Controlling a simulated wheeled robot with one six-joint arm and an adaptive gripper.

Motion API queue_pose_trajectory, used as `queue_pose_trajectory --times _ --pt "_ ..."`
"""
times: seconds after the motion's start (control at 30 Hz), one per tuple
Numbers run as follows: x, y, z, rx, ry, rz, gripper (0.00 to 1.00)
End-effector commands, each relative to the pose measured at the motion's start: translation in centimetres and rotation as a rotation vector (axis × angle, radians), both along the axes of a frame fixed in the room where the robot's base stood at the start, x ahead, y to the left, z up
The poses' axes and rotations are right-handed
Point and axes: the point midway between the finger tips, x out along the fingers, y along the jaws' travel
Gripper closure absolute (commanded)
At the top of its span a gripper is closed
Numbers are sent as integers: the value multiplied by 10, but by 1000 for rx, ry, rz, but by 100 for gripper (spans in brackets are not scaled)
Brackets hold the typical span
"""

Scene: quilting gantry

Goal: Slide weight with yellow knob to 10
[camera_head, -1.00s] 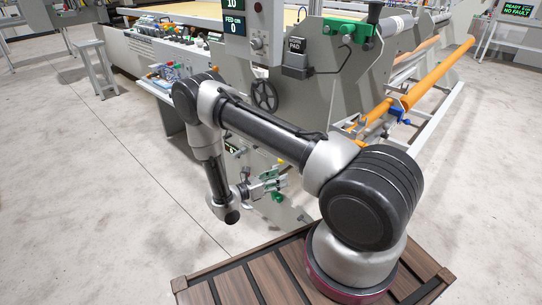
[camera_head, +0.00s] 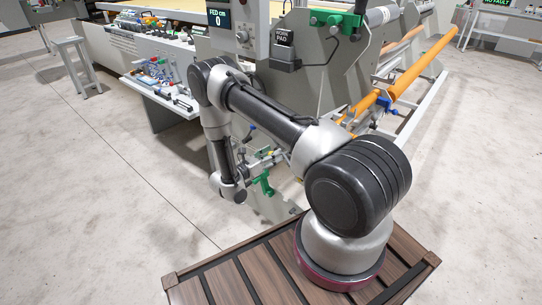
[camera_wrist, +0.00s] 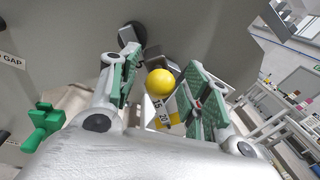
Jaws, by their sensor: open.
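The yellow knob (camera_wrist: 161,82) is a round ball in the middle of the wrist view. It lies between the two green-padded fingers of my gripper (camera_wrist: 165,90), which are open with gaps on both sides. A scale strip (camera_wrist: 163,116) with the numbers 15 and 20 shows just below the knob. The weight's body and the 10 mark cannot be made out. In the head view my gripper (camera_head: 272,158) is low at the machine's side panel, and the knob cannot be picked out there.
A green handle (camera_wrist: 42,125) sticks out left of my gripper in the wrist view. A dark round knob (camera_wrist: 133,34) is on the grey panel beyond. Orange rollers (camera_head: 408,75) run along the machine's right side.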

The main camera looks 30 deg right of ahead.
Motion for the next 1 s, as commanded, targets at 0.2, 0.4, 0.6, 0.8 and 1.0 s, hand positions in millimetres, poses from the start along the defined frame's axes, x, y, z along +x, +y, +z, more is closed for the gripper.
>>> queue_pose_trajectory --times 0.2,0.4,0.6,0.8,1.0 --pt "0 0 0 0 0 0 65" --pt "0 1 0 0 0 0 100" --pt "-2 0 -2 0 1 0 100" --pt "-21 -7 -20 0 3 1 100" --pt "-28 -9 -27 1 0 2 100"
